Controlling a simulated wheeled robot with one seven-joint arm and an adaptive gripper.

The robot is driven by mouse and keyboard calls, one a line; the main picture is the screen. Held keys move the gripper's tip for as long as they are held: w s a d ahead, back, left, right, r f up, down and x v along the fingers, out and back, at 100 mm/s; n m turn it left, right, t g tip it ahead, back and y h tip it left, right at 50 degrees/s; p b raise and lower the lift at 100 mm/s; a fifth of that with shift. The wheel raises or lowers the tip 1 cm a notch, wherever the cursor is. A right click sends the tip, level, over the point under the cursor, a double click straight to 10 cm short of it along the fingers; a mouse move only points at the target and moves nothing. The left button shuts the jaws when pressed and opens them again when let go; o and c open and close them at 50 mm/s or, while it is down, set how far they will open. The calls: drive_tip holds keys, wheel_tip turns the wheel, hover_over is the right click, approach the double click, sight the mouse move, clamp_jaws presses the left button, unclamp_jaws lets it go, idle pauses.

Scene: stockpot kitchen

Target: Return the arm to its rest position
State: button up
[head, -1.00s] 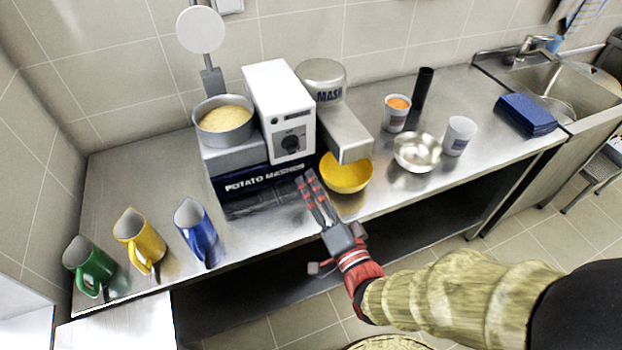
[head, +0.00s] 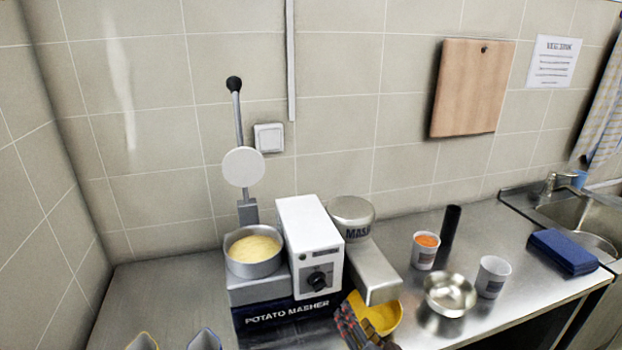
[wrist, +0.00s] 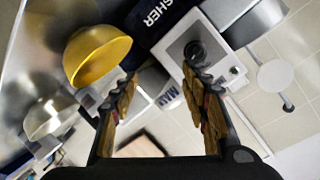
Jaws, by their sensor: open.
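My gripper (head: 362,328) shows at the bottom edge of the head view, in front of the potato masher and partly over the yellow bowl. In the wrist view my gripper (wrist: 160,82) has its two fingers well apart with nothing held between them. The rest of my arm is out of the head view. The yellow bowl (head: 385,318) stands below the masher's spout, and it also shows at the upper left of the wrist view (wrist: 98,55). The potato masher (head: 310,255) has a white front box with a dark knob and a lever at its left.
A pan of yellow mash (head: 254,251) sits on the masher. To the right stand an orange-filled cup (head: 424,256), a black cylinder (head: 450,226), a metal bowl (head: 450,295), a white cup (head: 493,278) and a blue folded cloth (head: 563,252). A tiled wall (head: 330,110) rises behind.

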drive_tip(key=s+d+r+n+g+h, duration=0.1)
drive_tip(key=s+d+r+n+g, duration=0.2)
drive_tip(key=s, duration=0.6)
drive_tip(key=s+d+r+n+g+h, duration=0.1)
drive_tip(key=s+d+r+n+g, duration=0.2)
drive_tip(key=s+d+g, duration=0.3)
drive_tip(key=s, duration=0.3)
drive_tip(key=shift+s+r+h+p, duration=0.15)
drive_tip(key=shift+s+h+p, duration=0.2)
drive_tip(key=shift+s+h, duration=0.05)
